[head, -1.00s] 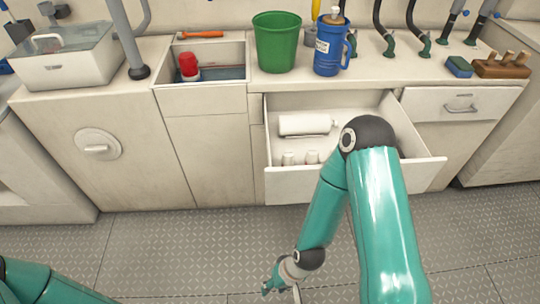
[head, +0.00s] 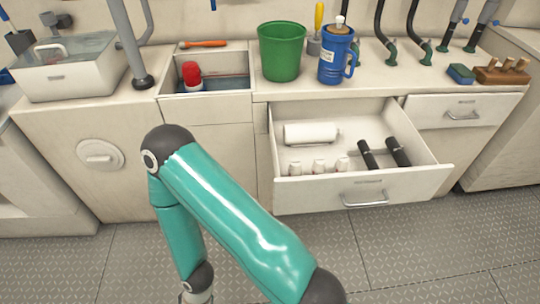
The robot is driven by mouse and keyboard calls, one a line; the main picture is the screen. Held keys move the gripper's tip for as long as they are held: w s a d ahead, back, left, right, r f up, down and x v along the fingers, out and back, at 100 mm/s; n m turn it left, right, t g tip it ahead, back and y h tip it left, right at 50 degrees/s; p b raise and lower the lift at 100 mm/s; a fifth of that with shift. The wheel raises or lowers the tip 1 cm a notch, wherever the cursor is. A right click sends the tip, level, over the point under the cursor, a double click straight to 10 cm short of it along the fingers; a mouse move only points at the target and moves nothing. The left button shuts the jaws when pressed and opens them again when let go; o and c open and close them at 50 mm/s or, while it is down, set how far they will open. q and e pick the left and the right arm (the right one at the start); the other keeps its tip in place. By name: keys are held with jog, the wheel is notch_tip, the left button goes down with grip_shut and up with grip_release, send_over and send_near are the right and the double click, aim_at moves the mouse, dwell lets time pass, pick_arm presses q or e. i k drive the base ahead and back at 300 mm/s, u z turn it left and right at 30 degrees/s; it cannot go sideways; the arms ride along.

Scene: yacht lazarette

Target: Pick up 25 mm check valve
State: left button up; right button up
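I cannot tell for sure which thing in the head view is the 25 mm check valve. Several small white fittings (head: 319,166) stand in a row near the front of the open drawer (head: 362,190). A teal arm of mine, apparently the right one, crosses the lower left-middle of the head view. Its wrist is cut off at the bottom edge, so its gripper is out of the picture. My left gripper is not in view either.
The drawer also holds a white roll (head: 310,133) and two black cylinders (head: 398,152). On the counter are a green bucket (head: 281,52), a blue jug (head: 336,55), a blue sponge (head: 460,73) and a water-filled white basin (head: 65,82). A red-capped item (head: 192,75) sits in a recess.

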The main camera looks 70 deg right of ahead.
aim_at(318, 166)
jog(key=k, duration=1.05)
jog(key=z, duration=1.3)
jog(key=i, duration=0.5)
jog(key=u, duration=0.1)
